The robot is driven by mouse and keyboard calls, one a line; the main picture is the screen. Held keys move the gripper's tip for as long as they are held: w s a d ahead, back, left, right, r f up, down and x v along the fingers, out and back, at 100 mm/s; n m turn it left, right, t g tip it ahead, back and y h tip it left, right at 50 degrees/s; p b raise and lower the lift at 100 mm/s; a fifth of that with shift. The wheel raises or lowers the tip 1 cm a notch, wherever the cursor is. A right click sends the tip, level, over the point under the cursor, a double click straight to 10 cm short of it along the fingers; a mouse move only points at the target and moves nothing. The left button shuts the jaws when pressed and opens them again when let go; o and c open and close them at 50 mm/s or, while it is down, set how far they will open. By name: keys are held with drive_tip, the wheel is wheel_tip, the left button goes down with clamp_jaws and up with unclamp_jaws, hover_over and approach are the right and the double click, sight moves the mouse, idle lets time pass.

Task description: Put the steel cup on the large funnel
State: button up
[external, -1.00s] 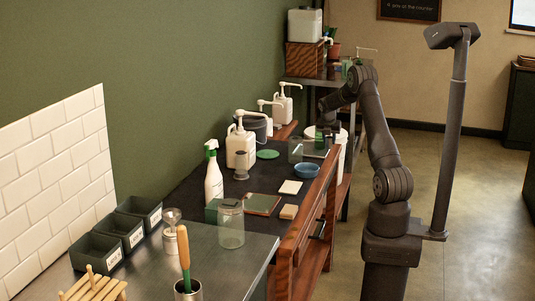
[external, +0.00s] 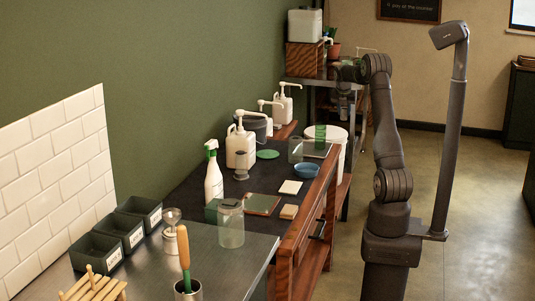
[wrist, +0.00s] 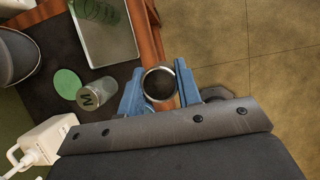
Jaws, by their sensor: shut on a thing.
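My gripper (wrist: 160,88) is shut on the steel cup (wrist: 147,76), whose round dark opening faces the wrist camera between the blue fingers. In the external view, my gripper (external: 343,98) hangs above the far end of the dark bench; the cup is too small there to make out clearly. A steel funnel-like piece (external: 172,214) stands on the near metal counter. I cannot tell which one is the large funnel.
White pump bottles (external: 240,148) line the wall side. A spray bottle (external: 213,180), glass jar (external: 230,225) and blue bowl (external: 306,171) stand nearer.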

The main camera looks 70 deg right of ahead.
wheel_tip(320, 180, up, 18)
drive_tip(key=w+a+n+t, duration=0.1)
drive_tip(key=w+a+n, duration=0.1)
drive_tip(key=w+a, duration=0.7)
drive_tip(key=w+a+n+t, duration=0.15)
drive_tip(key=w+a, duration=0.45)
drive_tip(key=w, duration=0.7)
drive_tip(key=w+a+n+y, duration=0.1)
drive_tip(key=w+a+n, duration=0.1)
drive_tip(key=w+a, duration=0.7)
drive_tip(key=w+a+n, duration=0.3)
drive_tip(key=w+a, duration=0.2)
drive_tip(key=a, duration=0.8)
drive_tip(key=n+t+y, duration=0.2)
drive_tip(key=n+y, duration=0.2)
drive_tip(key=n, duration=0.5)
hover_over(165, 211)
drive_tip(key=s, duration=0.2)
wheel_tip(165, 211, down, 12)
drive_tip(key=shift+r, duration=0.1)
drive_tip(key=shift+f, duration=2)
